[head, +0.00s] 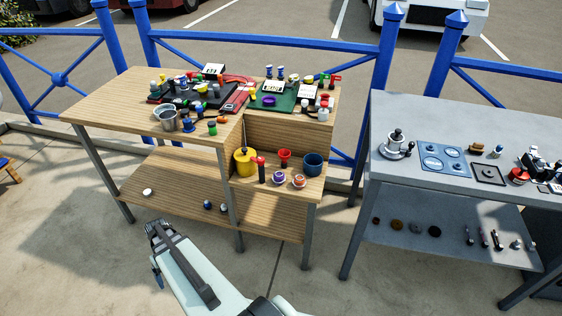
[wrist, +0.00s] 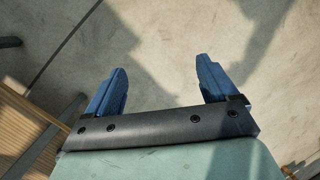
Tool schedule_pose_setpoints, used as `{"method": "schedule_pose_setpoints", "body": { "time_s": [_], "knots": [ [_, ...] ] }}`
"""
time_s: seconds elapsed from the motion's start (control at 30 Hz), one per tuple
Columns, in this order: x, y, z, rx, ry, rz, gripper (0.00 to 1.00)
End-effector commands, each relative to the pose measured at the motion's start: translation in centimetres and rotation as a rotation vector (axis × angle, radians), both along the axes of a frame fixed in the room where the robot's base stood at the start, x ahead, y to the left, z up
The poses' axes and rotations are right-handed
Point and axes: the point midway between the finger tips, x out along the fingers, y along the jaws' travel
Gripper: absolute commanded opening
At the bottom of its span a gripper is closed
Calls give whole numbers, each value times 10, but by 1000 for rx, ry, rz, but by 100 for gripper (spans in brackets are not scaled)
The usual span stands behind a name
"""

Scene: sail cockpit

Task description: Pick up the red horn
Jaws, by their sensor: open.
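The red horn is too small to name for certain in the head view. A likely one is the red trumpet-shaped piece on a small white can (head: 323,108) at the right end of the wooden bench top. Other red pieces stand near it and on the step below, such as a red-topped black piece (head: 260,168) and a red cup shape (head: 285,156). My gripper (head: 157,272) is low in front of the bench, well apart from all of these. The wrist view shows its two blue fingers (wrist: 161,88) spread open, with only bare floor between them.
The wooden bench (head: 95,112) holds many small items, a metal pot (head: 169,122) and a green board (head: 262,102). A yellow pot (head: 245,162) and blue cup (head: 313,164) stand on its step. A grey table (head: 400,104) stands right. Floor around my gripper is clear.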

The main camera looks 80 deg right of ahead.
Motion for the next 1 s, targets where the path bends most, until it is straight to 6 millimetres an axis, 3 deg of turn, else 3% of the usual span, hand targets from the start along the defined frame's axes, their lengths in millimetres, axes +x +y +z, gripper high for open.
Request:
{"method": "schedule_pose_setpoints", "body": {
  "time_s": [0.03, 0.2, 0.47, 0.8, 1.0],
  "knots": [
    [6, -23, 11, -5, -24, -31, 87],
    [11, -87, 48, -18, -89, -118, 87],
    [-3, -188, 114, -51, -189, -244, 87],
    [-59, -311, 211, -124, -309, -394, 87],
    [-102, -364, 264, -170, -364, -460, 87]
  ]
}}
